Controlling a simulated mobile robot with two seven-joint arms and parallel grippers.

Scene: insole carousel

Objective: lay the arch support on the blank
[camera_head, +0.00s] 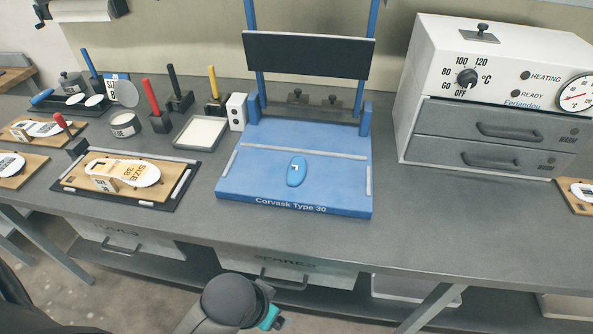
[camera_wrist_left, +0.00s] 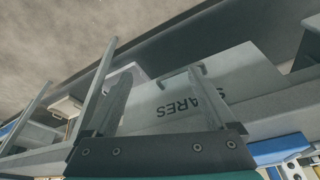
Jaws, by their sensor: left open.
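The arch support (camera_head: 296,171), a small blue oval pad with a white mark, lies on the blue bed of the press (camera_head: 250,190). The blank (camera_head: 122,172), a pale insole with printing, lies on a wooden board in a dark-edged tray at the left of the bench; a small white tag block stands by it. My left gripper (camera_wrist_left: 160,97) is open and empty in the left wrist view, with the SPARES drawer beyond its fingers. In the head view only its teal part (camera_head: 270,318) shows, low in front of the bench; its fingers are hidden. My right gripper is out of view.
The press's black upper plate (camera_head: 305,55) stands raised behind the bed. A white heater (camera_head: 480,105) stands to the right. A pale tray (camera_head: 201,132), a round tin (camera_head: 124,124) and upright coloured handles stand behind the blank. The bench edge lies above my left gripper.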

